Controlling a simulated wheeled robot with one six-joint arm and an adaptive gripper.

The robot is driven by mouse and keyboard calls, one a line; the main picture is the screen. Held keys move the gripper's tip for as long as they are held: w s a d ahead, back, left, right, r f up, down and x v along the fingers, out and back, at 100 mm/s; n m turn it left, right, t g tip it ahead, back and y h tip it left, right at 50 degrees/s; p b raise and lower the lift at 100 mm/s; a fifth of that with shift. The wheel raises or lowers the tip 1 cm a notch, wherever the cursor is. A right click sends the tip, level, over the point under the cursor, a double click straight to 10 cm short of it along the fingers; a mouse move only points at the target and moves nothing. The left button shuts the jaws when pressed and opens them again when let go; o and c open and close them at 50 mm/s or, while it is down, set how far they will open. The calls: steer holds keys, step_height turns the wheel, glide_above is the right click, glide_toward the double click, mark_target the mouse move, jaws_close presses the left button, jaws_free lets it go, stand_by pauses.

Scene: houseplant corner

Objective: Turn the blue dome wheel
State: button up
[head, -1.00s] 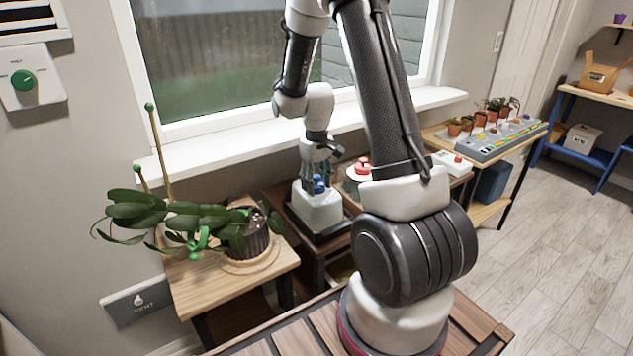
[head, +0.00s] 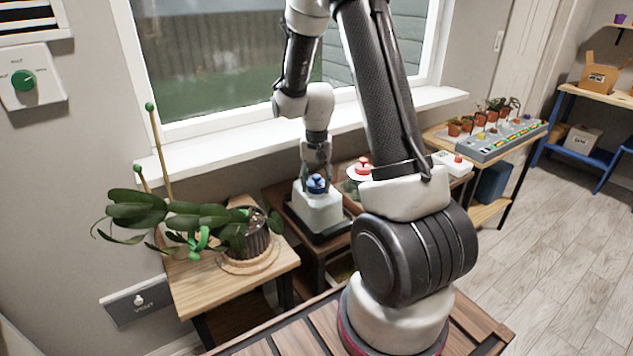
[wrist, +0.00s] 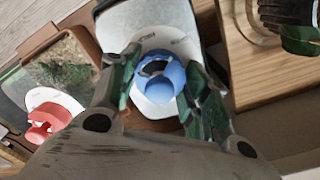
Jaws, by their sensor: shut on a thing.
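The blue dome wheel (head: 317,184) sits on top of a pale box-shaped dome (head: 318,208) on a dark tray. In the wrist view the blue wheel (wrist: 160,80) is a round ring with a raised grip, on a white label plate. My gripper (head: 317,178) points down over it from above. In the wrist view my gripper's green-padded fingers (wrist: 158,85) stand on either side of the wheel, closed on it. The far side of the wheel is partly hidden by the fingers.
A red wheel (head: 362,165) on a second container stands just right. A plant pot (head: 250,236) with drooping leaves and stakes stands on the wooden table (head: 190,290) to the left. The window sill (head: 250,131) runs close behind my arm.

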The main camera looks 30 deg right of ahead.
mark_target(316, 176)
steer(key=shift+m, duration=0.4)
steer(key=o, duration=1)
step_height(316, 176, up, 12)
stand_by(0.6)
